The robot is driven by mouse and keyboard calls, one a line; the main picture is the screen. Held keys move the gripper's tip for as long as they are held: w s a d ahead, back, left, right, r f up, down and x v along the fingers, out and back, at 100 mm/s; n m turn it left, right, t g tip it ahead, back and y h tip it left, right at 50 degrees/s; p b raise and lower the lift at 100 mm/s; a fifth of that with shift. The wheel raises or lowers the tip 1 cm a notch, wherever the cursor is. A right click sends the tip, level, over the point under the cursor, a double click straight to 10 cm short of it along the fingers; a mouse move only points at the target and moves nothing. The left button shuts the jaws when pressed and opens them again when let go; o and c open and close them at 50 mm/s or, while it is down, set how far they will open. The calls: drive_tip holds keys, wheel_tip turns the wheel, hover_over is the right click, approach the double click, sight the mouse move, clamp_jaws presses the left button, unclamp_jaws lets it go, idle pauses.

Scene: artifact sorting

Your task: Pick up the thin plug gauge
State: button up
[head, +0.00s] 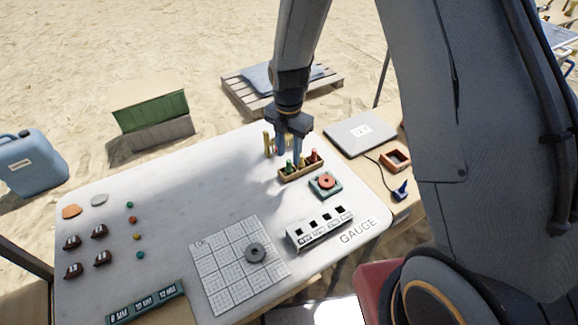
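A small wooden rack (301,173) near the far right of the table holds several upright plug gauges. A green-topped gauge (289,166) stands at its left and a red-topped gauge (314,156) at its right. Another coloured top shows between them, partly covered by a finger. I cannot tell from this view which gauge is the thin one. My gripper (289,153) points down just behind and above the left part of the rack. Its two fingers are apart, and I see nothing held between them.
A wooden upright piece (267,144) stands just left of my gripper. A green tray with an orange ring (327,182) and a white slotted gauge block (320,228) are in front of the rack. A laptop (360,133) lies right.

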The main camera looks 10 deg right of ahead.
sight(289, 161)
drive_tip(key=shift+f+p, duration=0.75)
drive_tip(key=shift+f, duration=1.35)
clamp_jaws()
